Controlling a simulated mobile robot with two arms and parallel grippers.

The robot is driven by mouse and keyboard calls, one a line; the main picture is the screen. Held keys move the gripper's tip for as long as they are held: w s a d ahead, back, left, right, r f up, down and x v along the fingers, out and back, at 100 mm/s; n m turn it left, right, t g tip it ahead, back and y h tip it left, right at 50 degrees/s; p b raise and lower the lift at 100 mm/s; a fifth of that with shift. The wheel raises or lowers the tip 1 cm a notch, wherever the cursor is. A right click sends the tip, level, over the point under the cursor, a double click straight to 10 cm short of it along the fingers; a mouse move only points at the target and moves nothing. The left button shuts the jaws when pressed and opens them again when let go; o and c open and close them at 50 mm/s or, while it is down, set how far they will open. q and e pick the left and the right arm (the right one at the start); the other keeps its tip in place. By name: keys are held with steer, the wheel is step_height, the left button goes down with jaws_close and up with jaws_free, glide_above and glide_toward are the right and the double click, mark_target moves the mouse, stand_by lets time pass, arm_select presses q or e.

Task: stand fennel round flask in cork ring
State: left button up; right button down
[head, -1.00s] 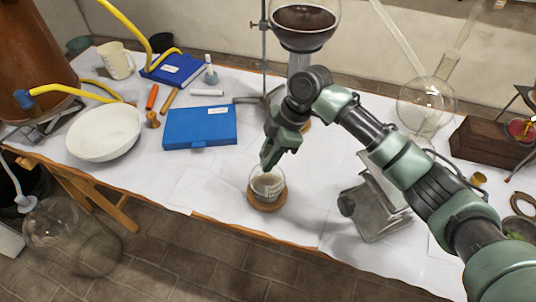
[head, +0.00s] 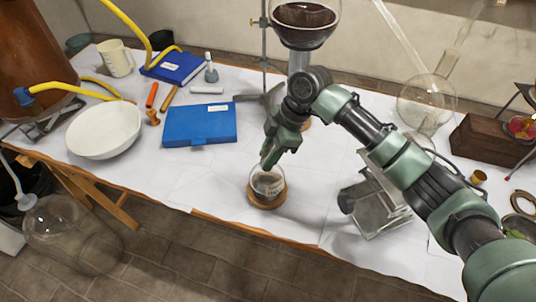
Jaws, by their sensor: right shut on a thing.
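The round flask (head: 267,185) is small, clear glass with a pale label and sits upright, or nearly so, at the cork ring (head: 267,204). The brown cork ring lies on the white table cover near the front edge and shows around the flask's lower part. Whether the flask's full weight rests on the ring I cannot tell. My right gripper (head: 268,162) comes down from above and is shut on the flask's neck, which its fingers hide. My left gripper is not in view.
A blue case (head: 200,126) and a white bowl (head: 104,131) lie to the left. A metal lab jack (head: 378,205) stands close on the right. A stand with a large funnel vessel (head: 304,22) rises behind. The table's front edge is near; the cover left of the ring is clear.

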steer(key=shift+f, duration=0.45)
stand_by(0.7)
steer(key=shift+f, duration=0.3)
stand_by(0.8)
steer(key=shift+p, duration=0.4)
stand_by(0.4)
steer(key=shift+f, duration=0.25)
stand_by(0.8)
steer(key=c, duration=0.9)
jaws_free()
steer(key=shift+c, duration=0.2)
steer(key=shift+f, duration=0.1)
steer(key=shift+r, duration=0.2)
